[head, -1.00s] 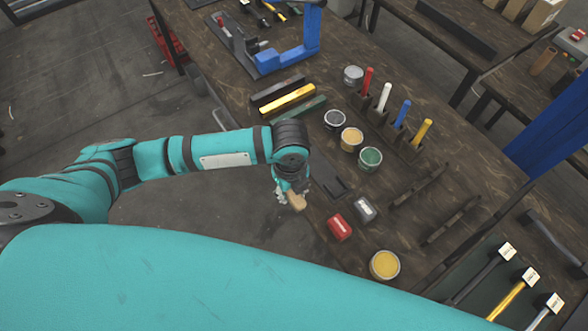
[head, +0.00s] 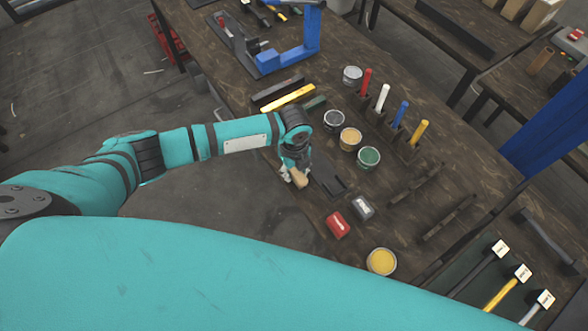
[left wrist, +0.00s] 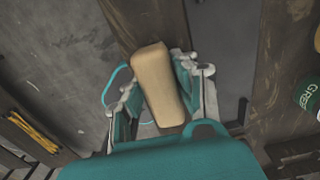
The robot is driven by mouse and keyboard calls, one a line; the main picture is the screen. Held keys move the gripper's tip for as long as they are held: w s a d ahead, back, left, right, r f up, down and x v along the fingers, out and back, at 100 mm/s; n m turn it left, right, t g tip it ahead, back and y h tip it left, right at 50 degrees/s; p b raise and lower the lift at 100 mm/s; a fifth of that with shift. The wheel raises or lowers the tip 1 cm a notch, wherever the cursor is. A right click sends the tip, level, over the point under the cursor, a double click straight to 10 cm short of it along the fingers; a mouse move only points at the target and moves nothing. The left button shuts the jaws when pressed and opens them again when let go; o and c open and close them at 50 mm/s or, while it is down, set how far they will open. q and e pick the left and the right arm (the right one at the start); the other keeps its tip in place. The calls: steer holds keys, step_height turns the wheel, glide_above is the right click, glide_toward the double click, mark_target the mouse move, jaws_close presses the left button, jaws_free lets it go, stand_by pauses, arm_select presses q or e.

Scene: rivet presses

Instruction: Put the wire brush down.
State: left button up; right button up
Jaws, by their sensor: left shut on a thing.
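The wire brush shows as a light wooden block (head: 300,178) in the head view. It also fills the middle of the left wrist view (left wrist: 155,80). My left gripper (head: 291,173) is shut on it, with one pale finger on each side of the wood in the left wrist view. The brush is at the near left edge of the dark wooden table (head: 465,165), beside a flat dark holder (head: 328,182). I cannot tell how high it is above the table. Its bristles are hidden. My right gripper is not in view.
A red block (head: 338,224) and a grey block (head: 362,208) lie close by. Open cans, such as a green one (head: 369,157) and a yellow one (head: 382,261), stand around. Coloured bars, including a yellow one (head: 289,98), lie farther up the table. Upright coloured markers stand behind the cans.

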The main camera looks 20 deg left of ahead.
mark_target(294, 169)
arm_select(q)
steer(key=shift+f, duration=0.15)
steer(key=o, duration=1)
step_height(294, 169, up, 12)
steer(key=shift+r+b, duration=0.2)
steer(key=shift+b, duration=0.85)
